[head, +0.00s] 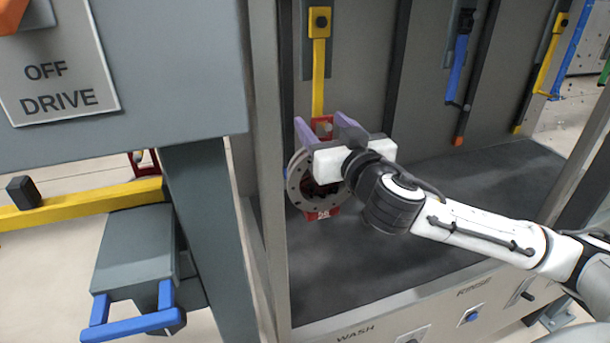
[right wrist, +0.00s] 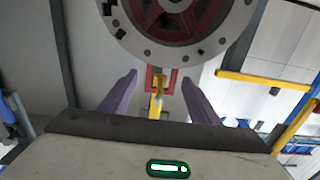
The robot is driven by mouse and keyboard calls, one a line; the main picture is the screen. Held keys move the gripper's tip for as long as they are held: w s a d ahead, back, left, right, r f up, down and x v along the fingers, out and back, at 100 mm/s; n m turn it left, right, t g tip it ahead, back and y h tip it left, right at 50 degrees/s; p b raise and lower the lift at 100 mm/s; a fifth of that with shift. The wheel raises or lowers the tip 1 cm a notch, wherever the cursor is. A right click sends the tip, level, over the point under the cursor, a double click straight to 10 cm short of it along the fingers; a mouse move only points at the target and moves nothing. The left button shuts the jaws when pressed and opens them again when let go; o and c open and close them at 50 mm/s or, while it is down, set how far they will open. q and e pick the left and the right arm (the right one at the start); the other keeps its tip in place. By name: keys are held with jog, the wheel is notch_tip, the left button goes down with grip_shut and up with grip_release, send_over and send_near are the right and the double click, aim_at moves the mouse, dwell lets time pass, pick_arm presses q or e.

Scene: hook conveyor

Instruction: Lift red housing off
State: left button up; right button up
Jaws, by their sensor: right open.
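The red housing (head: 322,213), with a grey round flange (head: 296,186) drilled with holes, hangs upright below a yellow hook (head: 319,75) in the bay. In the right wrist view the flange (right wrist: 146,45) fills the top, with red inside it. My right gripper (head: 325,126) is at the housing's upper part, its white body covering much of it. Its two purple fingers are open and stand either side of the red top bracket (right wrist: 158,82) and yellow hook end. They look apart from the bracket; contact cannot be told. My left gripper is not in view.
A grey post (head: 262,150) stands just left of the housing. Blue (head: 459,60) and yellow (head: 546,62) hooks hang further right. The dark bay floor (head: 440,215) is clear. An OFF DRIVE panel (head: 170,60) and a grey box with a blue handle (head: 135,322) are at left.

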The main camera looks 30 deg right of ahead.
jog(key=shift+w+d, duration=0.1)
jog(key=shift+w, duration=0.55)
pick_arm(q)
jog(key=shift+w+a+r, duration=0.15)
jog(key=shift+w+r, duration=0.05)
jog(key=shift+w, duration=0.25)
pick_arm(e)
jog(key=shift+s, duration=0.15)
grip_shut()
jog(key=shift+r, duration=0.4)
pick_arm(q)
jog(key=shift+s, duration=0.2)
